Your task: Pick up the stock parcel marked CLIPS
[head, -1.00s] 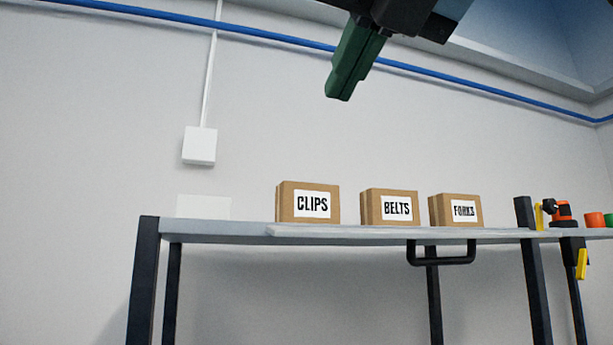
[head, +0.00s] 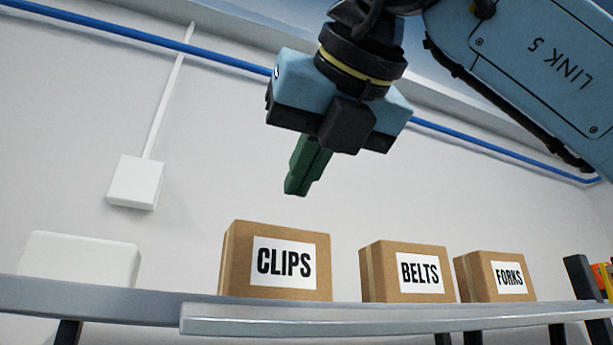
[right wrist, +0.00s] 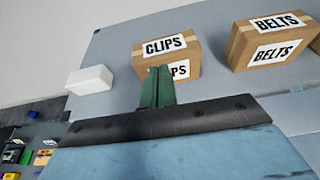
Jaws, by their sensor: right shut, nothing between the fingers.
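The CLIPS parcel (head: 240,270) is a brown cardboard box with a white label, standing on the grey table on the left of the three boxes in the head view. In the right wrist view the CLIPS parcel (right wrist: 187,62) is partly hidden behind the fingers. My right gripper (head: 296,188) is above the CLIPS parcel in the head view, with its green fingers closed together and empty. In the right wrist view my right gripper (right wrist: 158,76) overlaps the front of the parcel; contact is not visible. My left gripper is not in view.
The BELTS parcel (head: 378,275) and the FORKS parcel (head: 478,277) stand to the right on the table (head: 400,318). A white block (head: 80,260) lies to the left. Gaps separate the boxes. A wall box (head: 136,183) and blue pipe (head: 130,28) are behind.

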